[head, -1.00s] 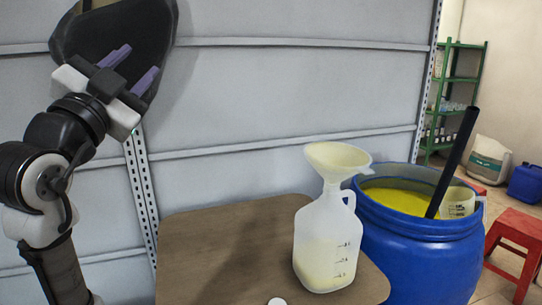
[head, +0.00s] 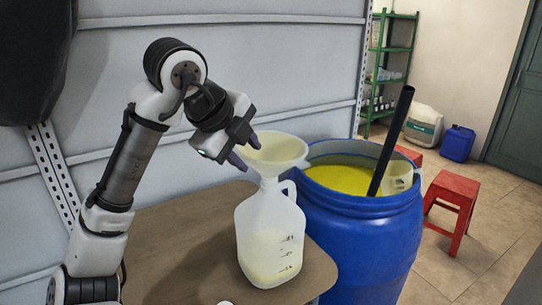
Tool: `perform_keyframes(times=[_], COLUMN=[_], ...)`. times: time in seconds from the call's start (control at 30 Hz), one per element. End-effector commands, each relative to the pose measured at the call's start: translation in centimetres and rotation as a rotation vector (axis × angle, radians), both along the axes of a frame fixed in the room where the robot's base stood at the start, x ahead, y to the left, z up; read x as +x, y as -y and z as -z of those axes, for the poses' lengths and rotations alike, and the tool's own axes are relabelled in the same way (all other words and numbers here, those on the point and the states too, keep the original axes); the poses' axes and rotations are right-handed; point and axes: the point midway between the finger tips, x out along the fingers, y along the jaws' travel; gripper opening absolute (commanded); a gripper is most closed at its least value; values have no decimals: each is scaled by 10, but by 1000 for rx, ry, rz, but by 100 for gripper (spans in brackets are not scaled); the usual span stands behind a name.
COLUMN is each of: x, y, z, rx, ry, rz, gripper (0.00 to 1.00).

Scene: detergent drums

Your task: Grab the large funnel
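The large funnel (head: 284,150) is cream-white and sits upright in the neck of a translucent jug (head: 268,225). The jug holds pale yellow liquid and has measuring marks. My gripper (head: 246,152) is at the funnel's left rim, with its purple fingers apart. One finger shows above the rim and the other to its left. Whether the fingers touch the rim I cannot tell. The funnel's spout is hidden inside the jug.
The jug stands on a brown table (head: 180,240) with a white cap (head: 226,303) at its front. A blue drum (head: 365,240) of yellow liquid stands right of it, with a black pole (head: 393,135) and a measuring cup (head: 399,176). A red stool (head: 455,195) is farther right.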

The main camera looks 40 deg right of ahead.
Motion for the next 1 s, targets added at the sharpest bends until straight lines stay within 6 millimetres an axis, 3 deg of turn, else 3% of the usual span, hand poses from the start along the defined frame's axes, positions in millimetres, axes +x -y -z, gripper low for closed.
perform_keyframes(times=[0.27,0.5,0.8,1.0], x=[6,15,17,17], y=[11,27,32,31], z=[17,46,53,52], rx=[-1,-1,-3,-3], ry=[-2,-1,1,1], rz=[-2,-2,-2,-2], gripper=[36,36,36,12])
